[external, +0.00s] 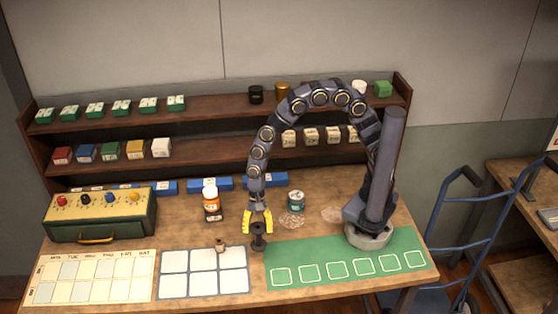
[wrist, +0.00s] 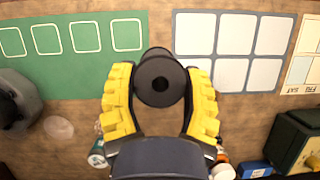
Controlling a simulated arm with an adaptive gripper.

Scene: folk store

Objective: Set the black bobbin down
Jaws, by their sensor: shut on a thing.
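The black bobbin (external: 258,240) is upright between the yellow fingers of my gripper (external: 258,224), which points down over the front middle of the table. The bobbin is in the gap between the white grid mat (external: 203,271) and the green mat (external: 345,259). I cannot tell if its base touches the wood. In the wrist view the bobbin (wrist: 160,77) shows from above, a dark round flange with a centre hole, with my gripper (wrist: 160,90) shut on it. Its lower part is hidden there.
A small brown object (external: 220,245) stands at the grid mat's back edge. An orange bottle (external: 211,204) and a teal tin (external: 296,201) stand behind my gripper. A green box with coloured knobs (external: 100,220) and a weekday chart (external: 92,279) are left. Shelves (external: 210,110) line the back.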

